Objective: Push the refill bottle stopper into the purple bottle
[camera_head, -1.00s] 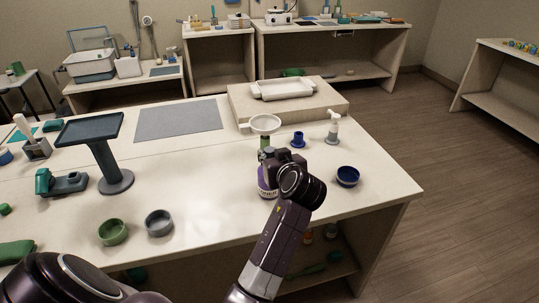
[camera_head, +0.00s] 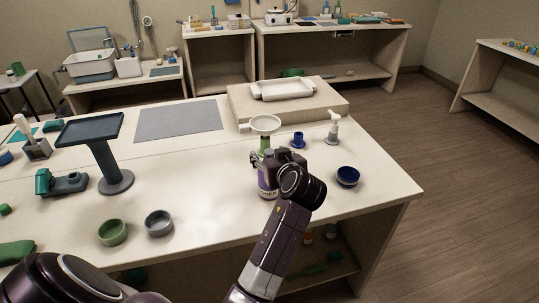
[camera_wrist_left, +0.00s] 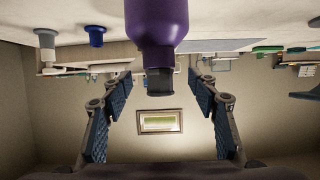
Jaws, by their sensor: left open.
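The purple bottle (camera_head: 264,184) stands upright on the table, partly hidden behind my left arm. In the left wrist view the purple bottle (camera_wrist_left: 157,22) appears upside down. A dark stopper-like piece (camera_wrist_left: 159,82) is at the end of its neck; I cannot tell how deep it sits. My left gripper (camera_head: 263,158) is close to the bottle's top. In the left wrist view its fingers (camera_wrist_left: 160,92) are spread wide on either side of the dark piece, with a gap on both sides. My right gripper is not in view.
A white strainer (camera_head: 265,123) is behind the bottle. Green (camera_head: 113,232) and grey (camera_head: 159,223) cups are to the left. The table between cups and bottle is clear.

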